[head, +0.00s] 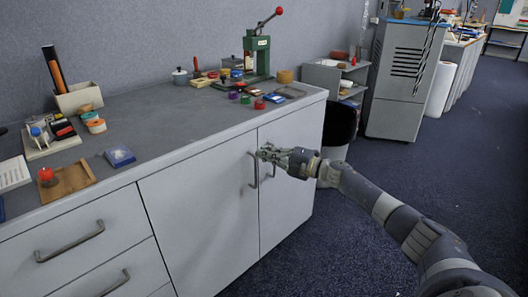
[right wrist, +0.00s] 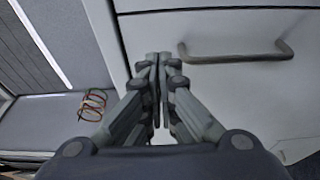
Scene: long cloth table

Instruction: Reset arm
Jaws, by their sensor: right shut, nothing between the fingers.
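My right gripper (head: 268,153) is in front of the cabinet's double doors, near their handles. Its fingers are shut and empty. In the right wrist view the closed fingers (right wrist: 159,60) point at a pale cabinet front, with a grey bar handle (right wrist: 236,57) to their right. In the head view a door handle (head: 253,170) stands just left of the gripper; whether they touch cannot be told. My right arm (head: 385,208) reaches in from the lower right. My left gripper is not in view.
The grey countertop (head: 165,125) holds a green press (head: 258,55), several small coloured tins, a pen holder (head: 78,97) and a wooden board (head: 67,182). A dark bin (head: 340,122) stands right of the cabinet. A grey machine (head: 403,80) is farther back. Blue carpet (head: 460,165) is clear at right.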

